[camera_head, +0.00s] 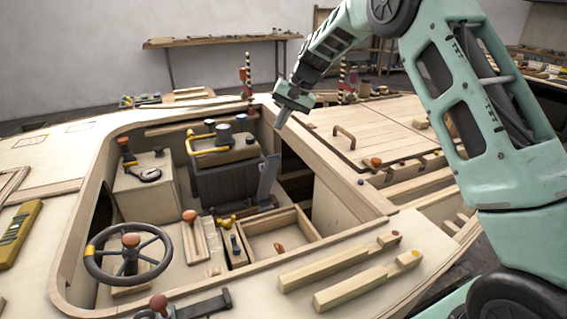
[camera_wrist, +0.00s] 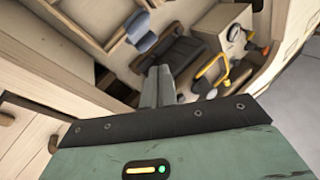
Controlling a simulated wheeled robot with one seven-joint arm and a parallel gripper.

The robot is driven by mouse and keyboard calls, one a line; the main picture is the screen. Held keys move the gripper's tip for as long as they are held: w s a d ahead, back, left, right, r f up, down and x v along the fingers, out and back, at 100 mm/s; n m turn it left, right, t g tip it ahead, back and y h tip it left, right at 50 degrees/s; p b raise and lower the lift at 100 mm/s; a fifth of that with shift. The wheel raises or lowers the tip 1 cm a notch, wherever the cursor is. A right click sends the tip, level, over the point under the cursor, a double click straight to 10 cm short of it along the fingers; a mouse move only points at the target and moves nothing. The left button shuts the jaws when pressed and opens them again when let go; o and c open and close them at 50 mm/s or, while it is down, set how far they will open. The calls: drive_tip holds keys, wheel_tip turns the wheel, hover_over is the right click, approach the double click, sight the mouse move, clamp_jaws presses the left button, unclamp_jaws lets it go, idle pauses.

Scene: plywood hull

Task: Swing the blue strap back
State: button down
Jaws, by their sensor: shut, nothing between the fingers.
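The blue strap (camera_head: 268,182) is a flat grey-blue piece that stands nearly upright at the right side of the black seat (camera_head: 222,183). It also shows in the wrist view as a blue piece (camera_wrist: 142,30) left of the seat (camera_wrist: 177,57). My gripper (camera_head: 281,122) is shut and empty, pointing down above the right rear edge of the cockpit opening. It is above the strap and apart from it. In the wrist view the closed fingers (camera_wrist: 157,88) reach toward the seat. The strap's lower end is hard to make out.
A yellow rail (camera_head: 208,148) and dark knobs sit above the seat back. A steering wheel (camera_head: 128,254) is at the front left.

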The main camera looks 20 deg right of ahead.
drive_tip(key=s+d+f+m+t+b, duration=0.2)
drive_tip(key=s+d+f+m+t, duration=0.1)
drive_tip(key=s+d+m, duration=0.4)
drive_tip(key=w+a+f+n, duration=0.1)
drive_tip(key=w+a+f, duration=0.5)
drive_tip(key=f, duration=0.3)
drive_tip(key=shift+w+a+f+p, duration=0.2)
drive_tip(key=shift+f+p, duration=0.05)
drive_tip(key=shift+p, duration=0.1)
drive_tip(key=shift+w+a+r+p, duration=0.15)
drive_tip(key=shift+w+p, duration=0.1)
drive_tip(key=shift+w, duration=0.35)
drive_tip(key=shift+w+a+f+p, duration=0.1)
drive_tip(key=shift+w+p, duration=0.15)
drive_tip(key=shift+w, duration=0.3)
drive_tip(key=shift+s, duration=0.1)
